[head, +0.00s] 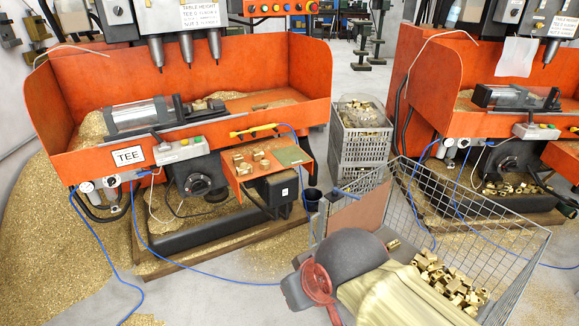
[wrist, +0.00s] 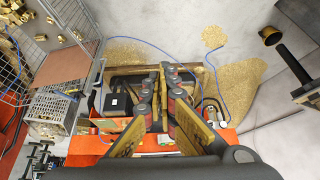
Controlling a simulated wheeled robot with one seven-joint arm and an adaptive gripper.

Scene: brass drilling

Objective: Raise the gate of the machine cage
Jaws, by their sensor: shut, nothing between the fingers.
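The orange machine cage (head: 200,146) stands at left in the head view, marked TEE, with its drill spindles above a grey clamp unit. Its orange edge also shows low in the wrist view (wrist: 95,146). I cannot tell which part is the gate; no panel stands visibly raised across the open front. My gripper (wrist: 162,72) shows in the wrist view, its two fingers together and empty. Behind the fingers in that picture are the machine's base and the floor. I cannot tell whether the fingers touch anything. The gripper does not show clearly in the head view.
A wire mesh cart (head: 490,232) holding brass parts stands at front right. Grey crates (head: 358,150) stand between the left machine and a second orange machine (head: 430,75). Brass chips (head: 40,240) and blue hoses (head: 215,275) lie on the floor. Bare floor shows at bottom left.

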